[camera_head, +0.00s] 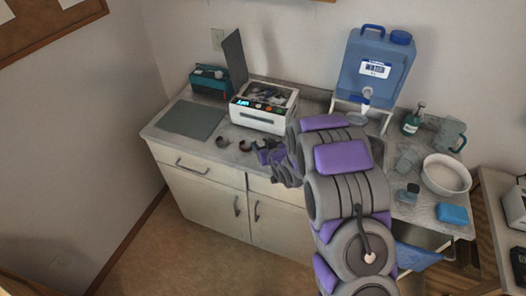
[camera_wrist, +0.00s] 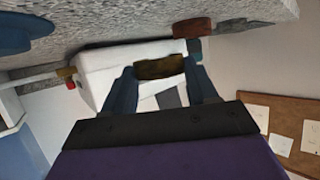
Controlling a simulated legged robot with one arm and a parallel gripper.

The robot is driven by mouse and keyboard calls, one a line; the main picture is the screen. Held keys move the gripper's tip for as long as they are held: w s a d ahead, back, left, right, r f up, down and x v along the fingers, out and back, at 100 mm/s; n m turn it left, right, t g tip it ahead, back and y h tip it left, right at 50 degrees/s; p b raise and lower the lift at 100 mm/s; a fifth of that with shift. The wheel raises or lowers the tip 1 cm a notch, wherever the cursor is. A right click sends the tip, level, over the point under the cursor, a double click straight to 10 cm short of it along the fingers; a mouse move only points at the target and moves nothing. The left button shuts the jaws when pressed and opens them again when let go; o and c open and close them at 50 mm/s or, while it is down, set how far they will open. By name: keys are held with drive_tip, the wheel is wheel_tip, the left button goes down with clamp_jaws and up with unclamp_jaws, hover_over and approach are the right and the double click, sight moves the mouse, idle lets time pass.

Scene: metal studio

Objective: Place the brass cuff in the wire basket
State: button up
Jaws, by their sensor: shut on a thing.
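My gripper (camera_head: 266,153) is low over the front of the counter, in front of the white machine. In the wrist view its two fingers (camera_wrist: 161,80) are shut on a brownish-gold band, the brass cuff (camera_wrist: 160,67). In the head view my gripper and arm largely hide the held cuff. The open-topped white machine (camera_head: 258,116), its dark lid raised, stands behind my gripper and also fills the middle of the wrist view (camera_wrist: 105,67). Something dark and mesh-like, apparently the wire basket (camera_head: 265,95), shows inside its opening.
Two dark curved pieces lie on the counter left of my gripper, one further left (camera_head: 222,142) and one nearer (camera_head: 245,145). A grey mat (camera_head: 190,120) and a teal box (camera_head: 210,81) are at left. A blue water container (camera_head: 375,65) stands behind my arm.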

drive_tip(key=shift+w+a, duration=0.15)
drive_tip(key=shift+w, duration=0.25)
wheel_tip(320, 180, down, 4)
drive_tip(key=shift+r+b, duration=0.1)
drive_tip(key=shift+b, duration=0.5)
drive_tip(key=shift+r, duration=0.1)
drive_tip(key=o, duration=1)
drive_tip(key=shift+o, duration=0.2)
drive_tip(key=shift+s+r, duration=0.1)
drive_tip(key=p+v, duration=0.2)
drive_tip(key=v, duration=0.9)
drive_tip(key=shift+s+d+r, duration=0.1)
drive_tip(key=shift+s+d, duration=0.15)
drive_tip(key=shift+s, duration=0.1)
